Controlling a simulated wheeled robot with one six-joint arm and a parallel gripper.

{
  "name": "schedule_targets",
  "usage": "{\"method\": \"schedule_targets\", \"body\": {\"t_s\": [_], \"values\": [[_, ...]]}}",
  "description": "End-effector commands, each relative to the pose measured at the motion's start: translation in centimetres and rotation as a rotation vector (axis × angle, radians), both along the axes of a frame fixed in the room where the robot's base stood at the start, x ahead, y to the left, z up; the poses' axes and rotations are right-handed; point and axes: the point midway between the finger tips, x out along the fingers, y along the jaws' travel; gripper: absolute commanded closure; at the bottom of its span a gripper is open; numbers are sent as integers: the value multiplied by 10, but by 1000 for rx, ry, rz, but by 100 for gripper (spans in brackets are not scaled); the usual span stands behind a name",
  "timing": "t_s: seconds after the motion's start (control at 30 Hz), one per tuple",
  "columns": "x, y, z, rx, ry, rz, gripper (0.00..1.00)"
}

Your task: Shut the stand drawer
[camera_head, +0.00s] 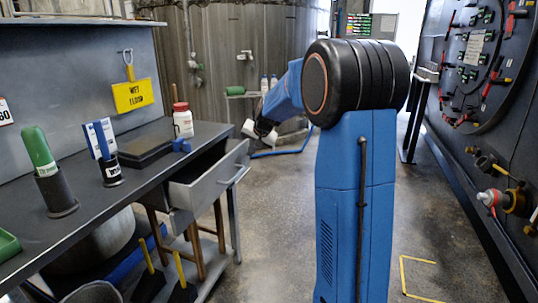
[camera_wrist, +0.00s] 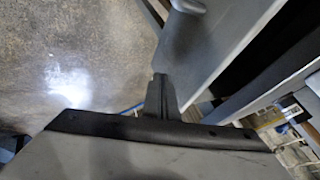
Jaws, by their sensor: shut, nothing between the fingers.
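The stand drawer (camera_head: 208,185) is pulled out from under the dark worktop of the stand (camera_head: 120,180) in the head view. Its grey front has a bar handle (camera_head: 235,176). In the wrist view the drawer's grey front panel (camera_wrist: 225,45) slants across the upper right, with part of the handle (camera_wrist: 188,7) at the top. My gripper (camera_wrist: 160,84) is shut and empty, its fingertips close to the panel. Whether they touch it I cannot tell. In the head view my gripper (camera_head: 258,131) is small, beyond the drawer's far upper corner and partly unclear.
The worktop carries a green-topped holder (camera_head: 42,165), a blue-and-white item in a cup (camera_head: 106,150) and a white bottle (camera_head: 183,122). Wooden stool legs (camera_head: 194,250) stand under the drawer. A dark tool panel (camera_head: 500,120) lines the right. Floor between is mostly open.

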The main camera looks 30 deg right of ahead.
Motion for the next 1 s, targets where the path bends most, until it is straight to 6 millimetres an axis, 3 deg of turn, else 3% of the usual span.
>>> {"method": "schedule_targets", "body": {"t_s": [0.2,0.4,1.0], "values": [[47,38,-1,-1,0,4,100],[73,57,0,-1,0,2,100],[87,68,2,0,-6,1,100]]}}
